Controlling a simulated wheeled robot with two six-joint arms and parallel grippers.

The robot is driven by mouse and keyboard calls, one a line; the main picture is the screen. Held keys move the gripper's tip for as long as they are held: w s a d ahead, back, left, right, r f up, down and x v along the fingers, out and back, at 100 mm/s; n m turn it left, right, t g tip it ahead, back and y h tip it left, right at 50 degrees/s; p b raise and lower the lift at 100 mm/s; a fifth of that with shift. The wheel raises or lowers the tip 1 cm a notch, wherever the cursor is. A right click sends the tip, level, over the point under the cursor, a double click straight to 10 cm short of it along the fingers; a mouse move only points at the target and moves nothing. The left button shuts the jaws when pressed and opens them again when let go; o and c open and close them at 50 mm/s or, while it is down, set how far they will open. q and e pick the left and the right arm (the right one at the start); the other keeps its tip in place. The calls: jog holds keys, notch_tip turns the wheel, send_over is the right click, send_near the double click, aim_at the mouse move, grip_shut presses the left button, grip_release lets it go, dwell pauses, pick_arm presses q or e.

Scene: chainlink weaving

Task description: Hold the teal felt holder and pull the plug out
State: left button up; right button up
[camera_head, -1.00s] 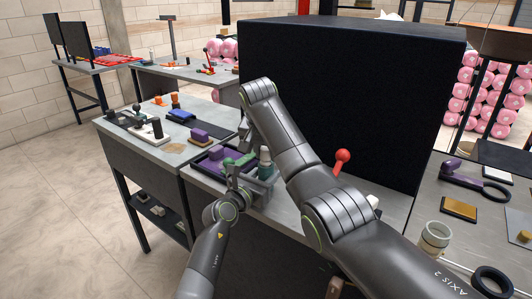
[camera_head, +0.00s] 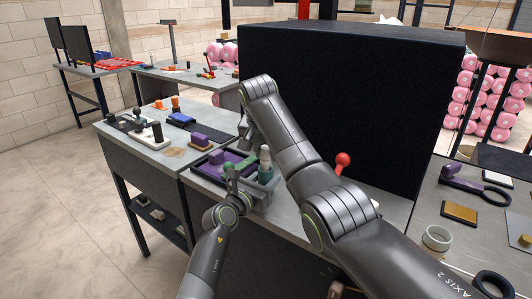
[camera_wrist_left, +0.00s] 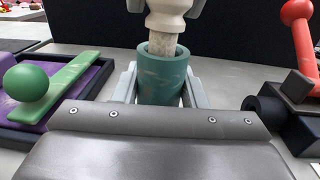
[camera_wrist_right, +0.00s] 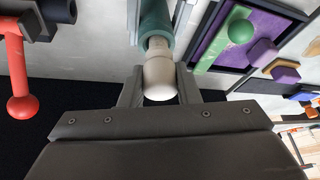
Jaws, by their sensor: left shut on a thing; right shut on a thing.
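The teal felt holder (camera_wrist_left: 163,80) stands upright in the left wrist view. It also shows in the head view (camera_head: 266,174). My left gripper (camera_wrist_left: 161,90) is shut on it, one finger on each side. The cream plug (camera_wrist_right: 160,76) has a rounded head and a narrower, rough stem. My right gripper (camera_wrist_right: 160,84) is shut on the plug's head. The stem shows bare between the head and the holder's rim, and its lower end is hidden inside the holder. The plug is in line above the holder in the head view (camera_head: 265,153).
A dark tray with a purple inlay (camera_head: 212,166) and a green bar with a ball (camera_wrist_left: 27,82) lie beside the holder. A red-knobbed lever (camera_head: 342,161) stands on the other side. A large black panel (camera_head: 350,100) rises behind. Bare grey bench top surrounds the holder.

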jog(key=shift+r, duration=1.3)
jog(key=shift+r, duration=0.85)
jog(key=shift+r, duration=0.1)
jog(key=shift+r, duration=0.9)
dwell(0.4)
pick_arm(q)
jog(key=o, duration=1.2)
jog(key=shift+c, duration=0.2)
jog(key=shift+r, duration=0.1)
